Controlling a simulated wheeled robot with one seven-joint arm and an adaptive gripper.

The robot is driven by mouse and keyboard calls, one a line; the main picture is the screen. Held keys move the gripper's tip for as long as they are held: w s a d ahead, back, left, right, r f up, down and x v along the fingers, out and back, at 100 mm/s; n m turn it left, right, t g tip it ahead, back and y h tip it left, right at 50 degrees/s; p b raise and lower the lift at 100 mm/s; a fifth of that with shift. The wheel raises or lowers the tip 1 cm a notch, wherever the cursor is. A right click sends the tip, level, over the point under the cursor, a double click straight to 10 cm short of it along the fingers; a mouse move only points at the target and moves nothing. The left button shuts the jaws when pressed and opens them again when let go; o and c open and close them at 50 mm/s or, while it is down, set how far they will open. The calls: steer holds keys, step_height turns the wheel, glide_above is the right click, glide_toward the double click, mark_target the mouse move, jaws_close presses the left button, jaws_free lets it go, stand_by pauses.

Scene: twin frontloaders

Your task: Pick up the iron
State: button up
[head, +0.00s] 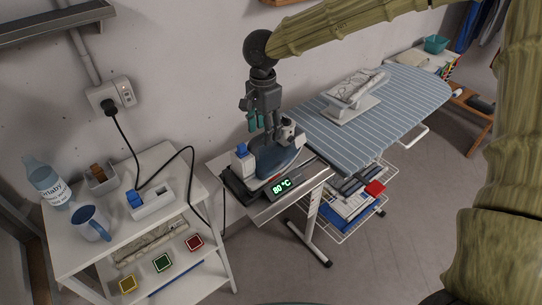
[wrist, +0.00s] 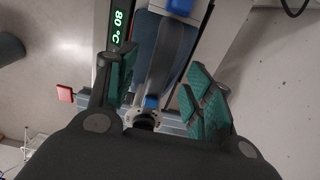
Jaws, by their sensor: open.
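The iron (head: 275,160) has a dark blue body with white and light grey parts and a blue cap. It rests on a dark stand (head: 240,190) whose display (head: 283,186) reads 80 °C, at the near end of the ironing board. My gripper (head: 264,128) is just above the iron, fingers pointing down, open. In the wrist view the green-padded fingers of my gripper (wrist: 166,82) are spread, with the iron (wrist: 152,62) showing between them. I cannot tell whether they touch it. The fingers and palm hide part of the iron.
The striped ironing board (head: 400,110) extends right, carrying a grey-white object (head: 352,92). A black cord (head: 170,160) hangs from the wall socket (head: 112,97).

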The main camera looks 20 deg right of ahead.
steer(key=shift+f, duration=1.7)
steer(key=c, duration=1.1)
steer(key=shift+r, duration=0.1)
jaws_close()
steer(key=shift+w+r+b, duration=0.1)
steer(key=shift+r+b, duration=0.25)
steer(key=shift+r, duration=1.4)
steer(key=s+d+b, duration=0.1)
steer(key=s+d, duration=0.2)
steer(key=s, duration=0.4)
steer(key=s+d+r+b, duration=0.1)
steer(key=s+d+b, duration=0.1)
steer(key=s, duration=0.5)
steer(key=shift+s+d+r, duration=0.2)
steer(key=shift+s+d, duration=0.15)
steer(key=shift+d, duration=0.5)
